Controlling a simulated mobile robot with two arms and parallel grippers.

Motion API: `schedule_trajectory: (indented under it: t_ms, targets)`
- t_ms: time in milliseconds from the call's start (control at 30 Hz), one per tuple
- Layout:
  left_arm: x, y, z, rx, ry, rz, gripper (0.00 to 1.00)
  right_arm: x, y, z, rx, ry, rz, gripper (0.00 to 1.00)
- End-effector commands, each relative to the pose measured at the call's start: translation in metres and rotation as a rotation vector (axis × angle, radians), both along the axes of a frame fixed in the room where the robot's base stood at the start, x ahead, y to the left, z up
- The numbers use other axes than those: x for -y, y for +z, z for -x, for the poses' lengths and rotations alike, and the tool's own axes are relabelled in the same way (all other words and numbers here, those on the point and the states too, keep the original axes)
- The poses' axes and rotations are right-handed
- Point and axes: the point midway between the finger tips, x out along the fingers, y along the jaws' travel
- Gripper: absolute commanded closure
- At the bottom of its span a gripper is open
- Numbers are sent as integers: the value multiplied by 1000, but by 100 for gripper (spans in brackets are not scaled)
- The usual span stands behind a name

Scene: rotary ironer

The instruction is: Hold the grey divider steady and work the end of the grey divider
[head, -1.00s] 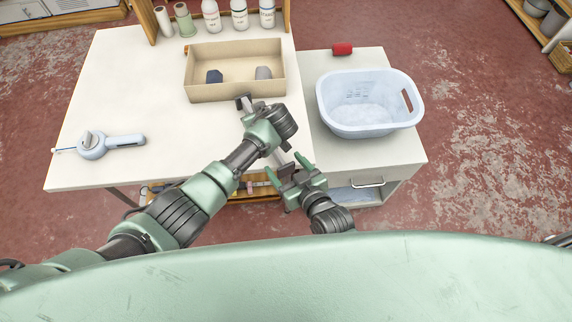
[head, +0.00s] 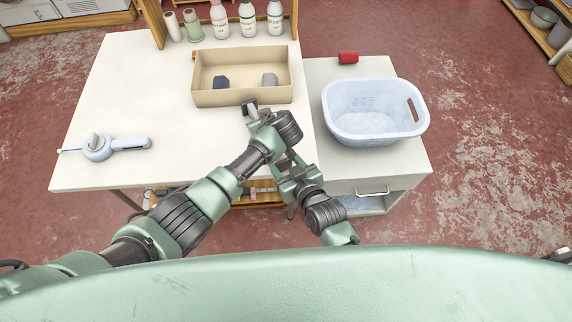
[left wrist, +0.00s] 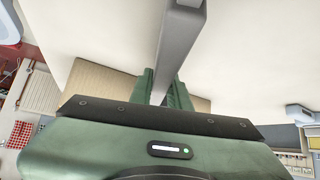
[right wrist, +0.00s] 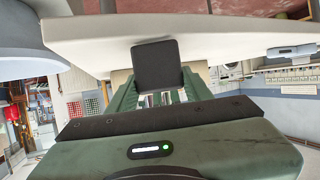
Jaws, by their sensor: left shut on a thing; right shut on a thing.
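The grey divider is a long straight bar, mostly hidden by my arms in the head view, where its far end (head: 250,107) shows just in front of the beige box. It also runs up between the fingers in the left wrist view (left wrist: 181,42). My left gripper (left wrist: 163,90) is shut on the divider along its length. My right gripper (head: 287,161) is shut on the near end of the divider, close to the table's right front. In the right wrist view a dark square end face (right wrist: 157,64) shows between its fingers.
The beige box (head: 242,97) holds a dark blue piece and a grey piece. A pale blue basket (head: 373,137) stands on the cabinet at right, with a red object (head: 348,58) behind. A light blue tool (head: 110,145) lies left.

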Motion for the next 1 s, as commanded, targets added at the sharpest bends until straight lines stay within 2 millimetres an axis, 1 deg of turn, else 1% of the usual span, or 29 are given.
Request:
schedule_trajectory:
  t_ms: [100,133,200,500,633,767,1000]
  targets:
    - [0,-1,1,-2,1,0,100,0,0,1,-1,0,0,100]
    - [0,-1,1,-1,1,0,100,0,0,1,-1,0,0,44]
    - [0,-1,1,-1,1,0,100,0,0,1,-1,0,0,27]
    - [0,-1,0,-1,1,0,100,0,0,1,-1,0,0,27]
    - [0,-1,0,-1,1,0,100,4,2,8,-3,0,1,27]
    - [0,-1,0,-1,1,0,100,11,10,27,-3,0,1,27]
    - [0,-1,0,-1,0,-1,100,29,30,71,-3,1,1,27]
